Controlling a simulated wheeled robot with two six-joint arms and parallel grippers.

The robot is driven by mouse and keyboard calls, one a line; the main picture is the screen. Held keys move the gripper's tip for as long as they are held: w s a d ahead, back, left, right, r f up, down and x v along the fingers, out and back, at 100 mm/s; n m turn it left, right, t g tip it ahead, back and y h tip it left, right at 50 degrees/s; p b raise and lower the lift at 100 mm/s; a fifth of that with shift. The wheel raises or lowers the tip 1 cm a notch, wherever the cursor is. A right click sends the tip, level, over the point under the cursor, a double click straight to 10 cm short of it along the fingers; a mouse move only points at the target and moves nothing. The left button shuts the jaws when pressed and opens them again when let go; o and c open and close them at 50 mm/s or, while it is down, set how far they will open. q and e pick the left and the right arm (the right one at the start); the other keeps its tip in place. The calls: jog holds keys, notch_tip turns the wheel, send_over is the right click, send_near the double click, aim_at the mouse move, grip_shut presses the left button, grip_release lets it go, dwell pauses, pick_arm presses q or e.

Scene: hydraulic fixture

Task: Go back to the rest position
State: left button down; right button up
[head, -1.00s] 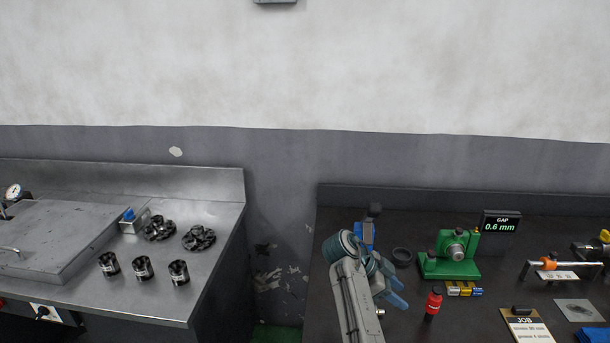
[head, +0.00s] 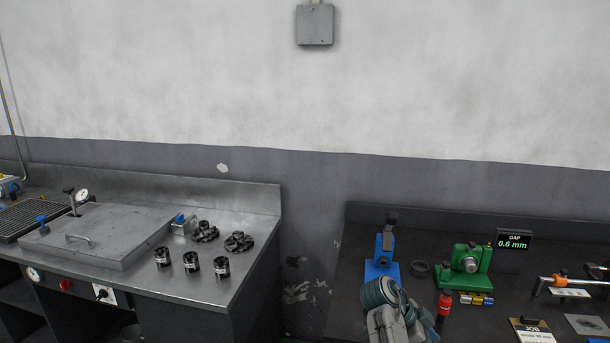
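One arm of mine, which I take to be the right, enters at the bottom edge right of centre, over the front of the dark bench (head: 348,272). Its gripper (head: 429,325) is low in the picture, partly hidden by the wrist. I cannot tell whether its fingers are open or shut, and I see nothing held. It is just left of and in front of the red bottle (head: 445,304). My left gripper is not in view.
On the dark bench stand a blue press (head: 384,262), a black ring (head: 420,268), a green fixture (head: 467,265) and a gap display (head: 514,241) reading 0.6 mm. The steel bench (head: 255,270) on the left holds several dark cylinders and gears. A gap separates the benches.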

jog(key=s+d+f+n+t+y, duration=0.1)
jog(key=s+f+n+y, duration=0.1)
jog(key=s+f+n, duration=0.45)
jog(key=s+d+f+n+t+y, duration=0.2)
jog(key=s+f+n, duration=0.1)
jog(key=s+f, duration=0.55)
jog(key=s+a+r+n+t+y, duration=0.1)
jog(key=s+a+r+n+y, duration=0.15)
jog(key=s+n, duration=0.45)
jog(key=s+a+r+n+t+y, duration=0.1)
jog(key=s+a+r+n+y, duration=0.2)
jog(key=s, duration=0.9)
notch_tip(320, 180, down, 29)
jog(key=d+h, duration=0.2)
jog(key=d, duration=0.1)
jog(key=s+d+f+g, duration=0.1)
jog(key=s+f+g, duration=0.1)
jog(key=s+f, duration=1.6)
notch_tip(320, 180, down, 3)
jog(key=shift+s+r+y, duration=0.2)
jog(key=shift+s+y, duration=0.15)
jog(key=shift+s, duration=0.05)
jog(key=shift+n, duration=0.25)
